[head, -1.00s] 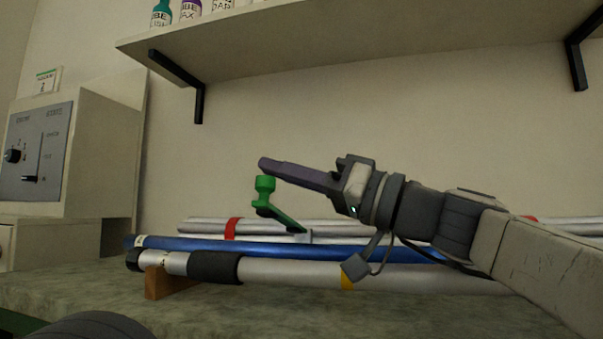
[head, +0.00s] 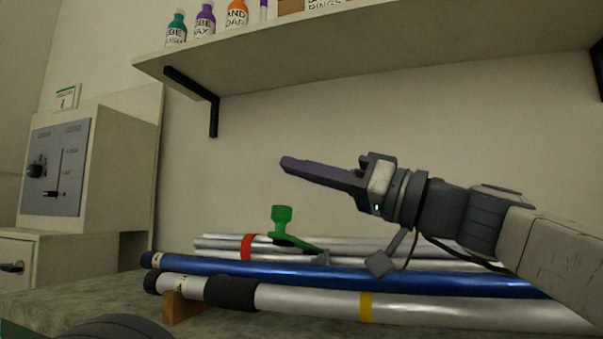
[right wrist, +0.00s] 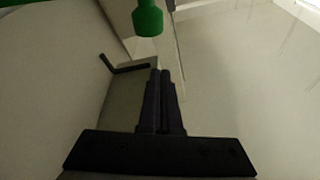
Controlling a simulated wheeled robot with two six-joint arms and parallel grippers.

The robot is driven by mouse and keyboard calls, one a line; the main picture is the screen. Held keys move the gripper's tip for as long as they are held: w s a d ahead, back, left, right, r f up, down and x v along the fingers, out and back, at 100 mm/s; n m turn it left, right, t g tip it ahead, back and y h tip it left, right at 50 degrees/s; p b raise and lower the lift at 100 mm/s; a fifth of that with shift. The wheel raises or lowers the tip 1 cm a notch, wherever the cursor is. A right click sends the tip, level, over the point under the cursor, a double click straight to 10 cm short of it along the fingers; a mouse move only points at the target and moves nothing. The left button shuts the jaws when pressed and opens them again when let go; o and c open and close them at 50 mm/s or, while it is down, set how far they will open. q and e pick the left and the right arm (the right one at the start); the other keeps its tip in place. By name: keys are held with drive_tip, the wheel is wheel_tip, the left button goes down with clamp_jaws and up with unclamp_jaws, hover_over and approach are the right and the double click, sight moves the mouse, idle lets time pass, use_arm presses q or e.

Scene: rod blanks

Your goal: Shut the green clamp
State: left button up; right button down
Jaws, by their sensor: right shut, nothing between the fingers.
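The green clamp (head: 282,214) shows in the head view as a green knob on a short lever above the rods. The lever lies at a shallow slope, its right end lower, by a small grey bracket. My right gripper (head: 285,163) is shut and empty, with its tips above the knob and clear of it. In the right wrist view the green clamp's knob (right wrist: 147,18) is at the top, beyond the shut fingertips (right wrist: 160,73). Whether the lever is fully down I cannot tell. My left gripper is not in view.
A blue rod (head: 340,276) and a silver rod (head: 310,300) lie in front of more silver rods on a wooden support (head: 182,308). A control box (head: 57,165) stands at left. A shelf (head: 380,50) with bottles hangs above. The wall space between is free.

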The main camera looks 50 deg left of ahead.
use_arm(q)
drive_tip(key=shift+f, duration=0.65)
use_arm(e)
drive_tip(key=v, duration=0.9)
drive_tip(key=shift+w+f, duration=0.3)
drive_tip(key=shift+f, duration=0.05)
